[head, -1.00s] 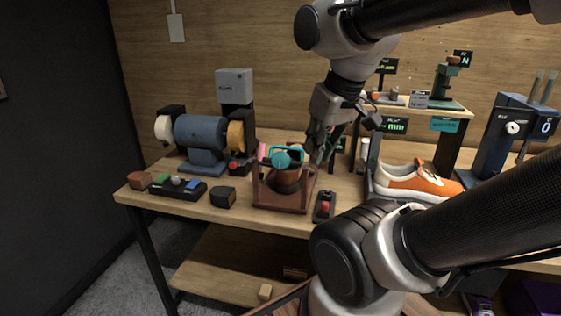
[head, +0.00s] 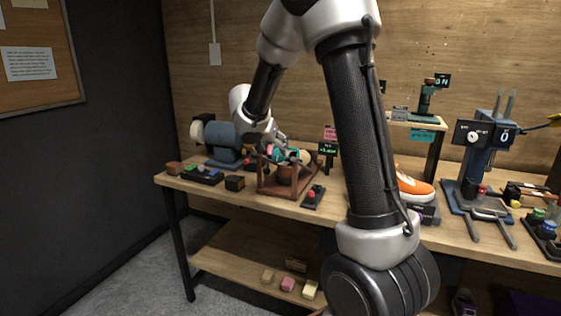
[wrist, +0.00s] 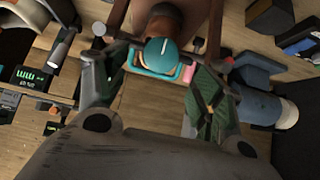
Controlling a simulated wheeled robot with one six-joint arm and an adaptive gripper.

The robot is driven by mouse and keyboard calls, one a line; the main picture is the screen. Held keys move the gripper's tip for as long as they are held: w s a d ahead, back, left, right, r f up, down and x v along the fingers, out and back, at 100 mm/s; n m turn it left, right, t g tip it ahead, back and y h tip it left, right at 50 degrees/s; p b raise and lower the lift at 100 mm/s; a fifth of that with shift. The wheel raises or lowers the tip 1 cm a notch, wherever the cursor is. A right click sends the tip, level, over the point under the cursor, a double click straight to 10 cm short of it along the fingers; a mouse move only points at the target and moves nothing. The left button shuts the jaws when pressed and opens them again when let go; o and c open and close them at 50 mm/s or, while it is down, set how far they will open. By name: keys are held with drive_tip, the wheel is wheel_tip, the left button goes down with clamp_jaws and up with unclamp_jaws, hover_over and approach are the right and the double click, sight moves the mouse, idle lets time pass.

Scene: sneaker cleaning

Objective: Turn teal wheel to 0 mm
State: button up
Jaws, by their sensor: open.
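The teal wheel (wrist: 162,50) shows as a rounded teal knob between my open fingers in the wrist view. A teal bar (wrist: 150,73) runs beside it. In the head view the teal parts (head: 293,156) are partly hidden by my gripper and sit on a brown wooden frame (head: 268,186). My gripper (wrist: 160,62) is open and its fingers lie on either side of the wheel; I cannot tell whether they touch it. In the head view my gripper (head: 276,143) is above the frame. A small green-lit display (head: 328,151) stands behind; its figure is too small to read.
A blue grinder (head: 222,139) is left of the frame. A black block (head: 235,183) and a red-button box (head: 313,196) stand close by. An orange sneaker (head: 414,188) and a blue press (head: 480,160) are at right. My arm hides the bench middle.

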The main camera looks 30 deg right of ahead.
sight(278, 154)
drive_tip(key=x, duration=0.7)
drive_tip(key=shift+w+d+f, duration=0.15)
drive_tip(key=shift+f, duration=0.1)
drive_tip(key=c, duration=1)
drive_tip(key=shift+n, duration=0.3)
